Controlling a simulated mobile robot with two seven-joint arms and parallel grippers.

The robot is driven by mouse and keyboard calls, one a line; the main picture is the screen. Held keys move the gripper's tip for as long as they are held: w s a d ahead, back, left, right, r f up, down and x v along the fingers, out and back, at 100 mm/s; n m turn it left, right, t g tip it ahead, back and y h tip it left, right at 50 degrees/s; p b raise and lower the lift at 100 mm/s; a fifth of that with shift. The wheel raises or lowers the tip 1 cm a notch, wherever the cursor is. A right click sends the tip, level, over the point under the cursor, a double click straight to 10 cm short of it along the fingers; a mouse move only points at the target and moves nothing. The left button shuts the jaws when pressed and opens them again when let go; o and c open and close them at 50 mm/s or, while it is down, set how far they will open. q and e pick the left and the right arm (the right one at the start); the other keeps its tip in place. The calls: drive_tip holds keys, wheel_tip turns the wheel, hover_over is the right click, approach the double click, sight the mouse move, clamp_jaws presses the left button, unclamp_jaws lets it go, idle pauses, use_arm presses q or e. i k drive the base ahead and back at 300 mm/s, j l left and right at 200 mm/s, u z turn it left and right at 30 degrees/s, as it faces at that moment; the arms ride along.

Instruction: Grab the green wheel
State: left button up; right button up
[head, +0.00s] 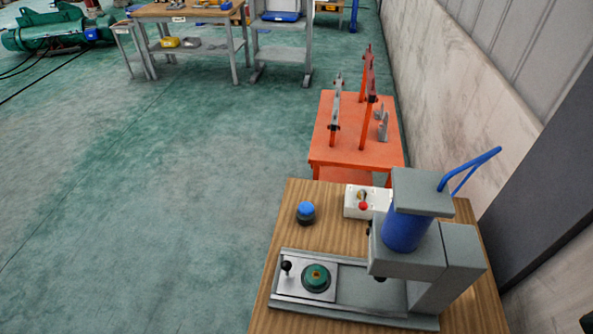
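A round green wheel (316,277) with a small orange-brown centre lies flat on a light metal plate (297,289) on the base of a grey press. A small black knob (286,267) stands on the same plate, left of the wheel. The press (440,262) has a blue cylinder (404,230) and a blue lever, and its head stands to the right of the wheel, not over it. Neither of my grippers is in view.
The press stands on a wooden table (283,221) with a blue-topped dark knob (306,212) and a white control box (356,209) with a red button. An orange cart (345,157) stands behind. A wall runs along the right. Green floor (150,200) is clear at left.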

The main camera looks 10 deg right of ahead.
sight(314, 283)
drive_tip(key=i+j+z, duration=0.2)
drive_tip(key=z, duration=0.2)
drive_tip(key=i+j+z, duration=0.5)
drive_tip(key=j+z, duration=0.3)
drive_tip(key=i+j+z, duration=0.15)
drive_tip(key=j+z, duration=0.25)
drive_tip(key=i+j+z, duration=0.1)
drive_tip(key=j+z, duration=0.7)
